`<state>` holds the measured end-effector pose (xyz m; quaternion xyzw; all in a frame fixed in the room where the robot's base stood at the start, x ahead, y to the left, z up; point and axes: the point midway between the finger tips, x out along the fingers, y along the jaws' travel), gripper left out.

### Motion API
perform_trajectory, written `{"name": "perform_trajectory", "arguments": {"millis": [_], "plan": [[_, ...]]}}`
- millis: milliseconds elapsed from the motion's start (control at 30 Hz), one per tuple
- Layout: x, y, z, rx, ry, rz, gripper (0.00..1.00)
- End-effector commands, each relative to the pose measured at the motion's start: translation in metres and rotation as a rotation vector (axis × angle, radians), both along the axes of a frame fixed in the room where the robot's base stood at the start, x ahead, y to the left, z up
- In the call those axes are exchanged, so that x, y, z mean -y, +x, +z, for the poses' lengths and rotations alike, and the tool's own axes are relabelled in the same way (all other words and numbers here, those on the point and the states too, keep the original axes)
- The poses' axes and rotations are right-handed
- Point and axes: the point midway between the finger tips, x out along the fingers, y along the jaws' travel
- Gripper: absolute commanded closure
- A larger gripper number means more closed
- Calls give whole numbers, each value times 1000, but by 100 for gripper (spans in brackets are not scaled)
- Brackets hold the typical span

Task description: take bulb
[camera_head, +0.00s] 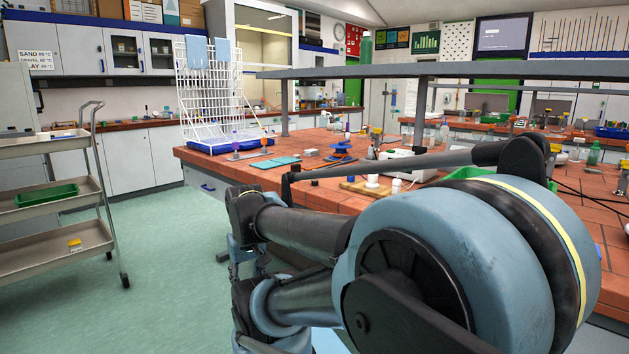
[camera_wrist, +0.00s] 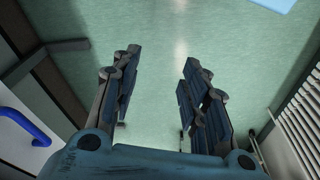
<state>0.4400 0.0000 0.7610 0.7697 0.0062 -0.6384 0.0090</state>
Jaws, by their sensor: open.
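My gripper (camera_wrist: 160,62) shows in the wrist view with its two dark blue fingers wide apart. Nothing is between them, only green floor beyond. In the head view my arm covers the lower right, and I cannot make out the fingers there. A small white rounded thing (camera_head: 372,180) stands on a wooden board on the tiled bench, behind my arm.
The tiled bench (camera_head: 330,200) carries a white wire rack (camera_head: 212,95), a blue spool (camera_head: 341,150) and a white box (camera_head: 408,163). A grey shelf (camera_head: 430,70) spans above it. A trolley (camera_head: 50,195) stands left. Green floor (camera_head: 165,260) between is clear. A blue handle (camera_wrist: 30,130) is at the wrist view's left.

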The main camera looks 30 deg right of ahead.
Motion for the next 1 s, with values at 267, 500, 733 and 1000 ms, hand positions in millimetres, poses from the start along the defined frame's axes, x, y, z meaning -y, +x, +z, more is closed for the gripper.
{"name": "perform_trajectory", "arguments": {"millis": [267,500,733,1000], "plan": [[16,26,55,-13,-9,-20,50],[52,83,137,-48,-18,-49,50],[102,138,205,-84,-20,-78,50],[178,196,271,-125,-14,-111,50]]}}
